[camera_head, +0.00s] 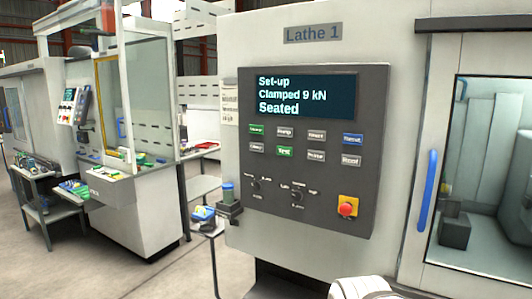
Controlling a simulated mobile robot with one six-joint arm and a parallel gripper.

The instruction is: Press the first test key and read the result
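The Lathe 1 control panel (315,222) is dark grey and set in the machine's white front. Its screen (330,98) reads "Set-up", "Clamped 9 kN" and "Seated". Two rows of small keys lie below the screen. The top row has a green key (256,129), two grey keys and a blue key (353,139). In the lower row, a green key (285,151), whose label looks like "Test", sits among grey keys. Most key labels are too small to read surely. My gripper is not in view; a white part, likely of my arm, shows at the bottom edge.
Rotary switches (297,197) and a red emergency stop (347,208) on yellow sit low on the panel. A blue-handled door (428,190) with a window is to the right. A small side table (208,228) and another machine stand left. Grey floor lies between.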

